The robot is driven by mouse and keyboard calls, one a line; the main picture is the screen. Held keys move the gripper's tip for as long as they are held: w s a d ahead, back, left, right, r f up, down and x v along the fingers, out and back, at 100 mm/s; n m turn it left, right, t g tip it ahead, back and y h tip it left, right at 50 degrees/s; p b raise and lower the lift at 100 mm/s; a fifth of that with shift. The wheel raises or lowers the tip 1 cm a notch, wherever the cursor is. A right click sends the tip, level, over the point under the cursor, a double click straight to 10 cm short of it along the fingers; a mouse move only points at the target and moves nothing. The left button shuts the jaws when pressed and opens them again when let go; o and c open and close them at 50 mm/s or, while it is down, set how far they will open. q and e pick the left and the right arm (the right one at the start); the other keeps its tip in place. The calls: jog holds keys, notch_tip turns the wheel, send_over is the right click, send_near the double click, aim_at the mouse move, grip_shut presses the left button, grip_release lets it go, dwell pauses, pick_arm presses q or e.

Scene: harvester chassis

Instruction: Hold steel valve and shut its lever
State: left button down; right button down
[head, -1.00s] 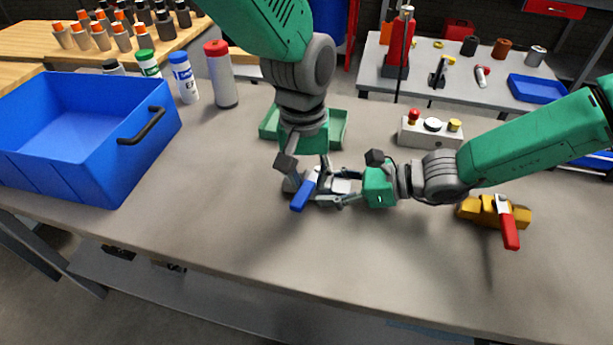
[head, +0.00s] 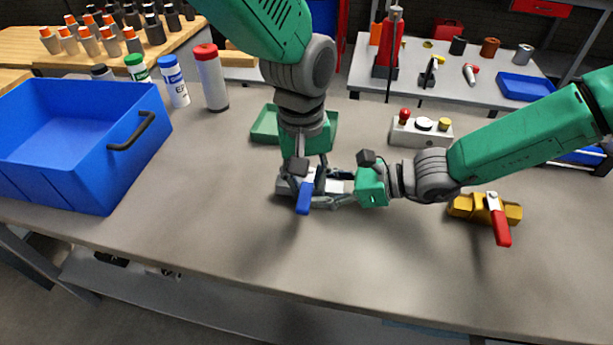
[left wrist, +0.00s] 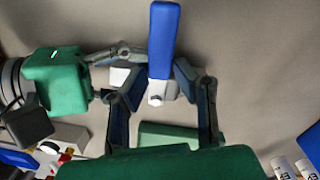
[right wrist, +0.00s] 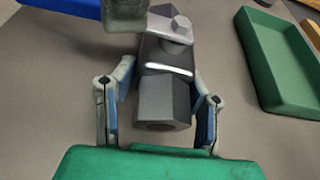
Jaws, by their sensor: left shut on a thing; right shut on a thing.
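The steel valve (head: 335,187) lies on the workbench with its body running left to right. Its blue lever (head: 304,197) points toward the bench's front edge, roughly crosswise to the body. My left gripper (head: 303,178) reaches down from above; in the left wrist view its fingers sit either side of the blue lever (left wrist: 163,40) near the pivot. My right gripper (head: 338,190) comes from the right and is shut on the valve body. The right wrist view shows the grey body (right wrist: 165,100) between its fingers, with the lever (right wrist: 65,6) off to the left. Fingers partly hide the valve.
A yellow valve with a red lever (head: 500,222) lies right of my right gripper. A green tray (head: 265,125) and a button box (head: 421,132) are behind. A blue bin (head: 60,165) stands left. The front of the workbench (head: 380,265) is clear.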

aim_at(307, 183)
pick_arm(q)
jog(key=c, duration=1.3)
grip_release()
jog(key=shift+s+d+f+m+y, duration=0.4)
jog(key=shift+s+d+f, duration=0.2)
jog(key=shift+d, duration=0.2)
pick_arm(e)
jog(key=shift+s+d+f, duration=0.1)
jog(key=shift+d+f, duration=0.05)
jog(key=shift+f, duration=0.2)
pick_arm(q)
jog(key=shift+o, duration=0.5)
jog(key=shift+s, duration=0.1)
pick_arm(e)
jog(key=shift+r, duration=0.1)
pick_arm(q)
jog(key=shift+n+h, duration=0.3)
jog(key=r, duration=0.3)
jog(key=w+a+r, duration=0.1)
jog(key=r, duration=0.4)
jog(key=shift+w+a+r, duration=0.2)
jog(key=shift+w+r, duration=0.05)
jog(key=shift+r, duration=0.05)
pick_arm(e)
jog(key=shift+r, duration=0.25)
pick_arm(q)
jog(key=shift+w+a+r, duration=0.15)
jog(key=shift+a+r, duration=0.05)
jog(key=shift+r, duration=0.2)
